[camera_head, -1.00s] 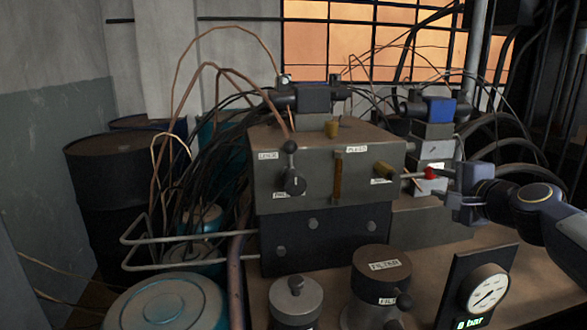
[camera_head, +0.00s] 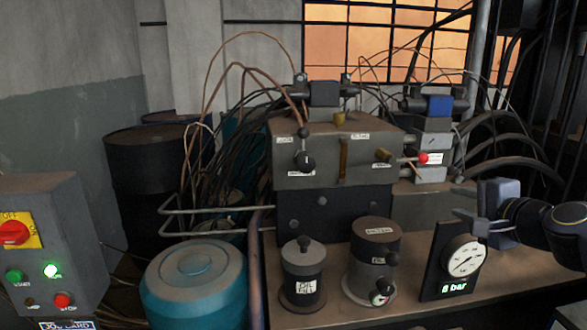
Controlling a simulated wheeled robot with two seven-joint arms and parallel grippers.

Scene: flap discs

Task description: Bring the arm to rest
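My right arm comes in from the right edge. Its gripper (camera_head: 460,202) points left in front of the valve block's right end, above the pressure gauge (camera_head: 463,258). Its fingers are apart with nothing visible between them. A red knob (camera_head: 423,158) on a thin rod sits up and to the left of the gripper, clear of it. My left gripper is out of view.
The valve block (camera_head: 330,153) with levers and hoses stands on the bench (camera_head: 340,312). An oil-fill cap (camera_head: 303,275) and filter (camera_head: 374,255) stand in front. The gauge panel displays 0 bar. A control box (camera_head: 45,225) and teal drum (camera_head: 195,285) are at left.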

